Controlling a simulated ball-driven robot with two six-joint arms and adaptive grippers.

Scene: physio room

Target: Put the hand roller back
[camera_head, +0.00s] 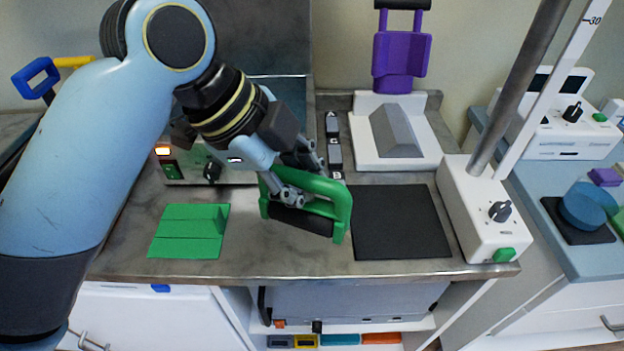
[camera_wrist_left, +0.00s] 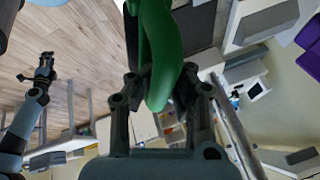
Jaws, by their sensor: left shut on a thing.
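The hand roller (camera_head: 340,205) has a green frame and a black roller and is in the middle of the head view. My left gripper (camera_head: 302,182) is shut on its green frame and holds it over the worktop's front half. In the left wrist view the green frame (camera_wrist_left: 161,50) passes between my left gripper's fingers (camera_wrist_left: 158,88). A flat green holder (camera_head: 185,247) with a raised part lies on the worktop, left of the roller and apart from it. My right gripper (camera_wrist_left: 43,66) shows small at the left of the wrist view; its jaws are unclear.
A black mat (camera_head: 400,222) lies right of the roller. Behind it stands a white base with a grey wedge (camera_head: 395,130). A white column base (camera_head: 470,200) with a knob stands at the right edge. A device with a lit switch (camera_head: 172,172) stands behind the green holder.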

